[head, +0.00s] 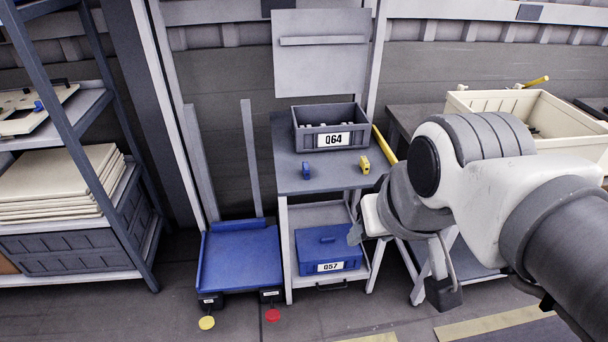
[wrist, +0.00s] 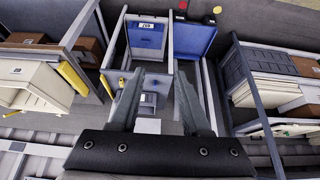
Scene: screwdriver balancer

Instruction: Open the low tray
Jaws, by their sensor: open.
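The low tray (head: 362,273) is a light grey pull-out under the workbench, with a dark bar handle (head: 332,287) at its front. It appears pushed in beneath the bench. A blue lidded box (head: 318,252) labelled Q57 sits in it; the box also shows in the wrist view (wrist: 147,36). My arm hides part of the bench's right side.
The bench top (head: 288,165) carries a grey bin (head: 330,128) labelled Q64, with a blue and a yellow clamp. A blue trolley (head: 240,262) stands close on the left. A shelf rack (head: 75,180) is farther left. The floor before the bench is clear.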

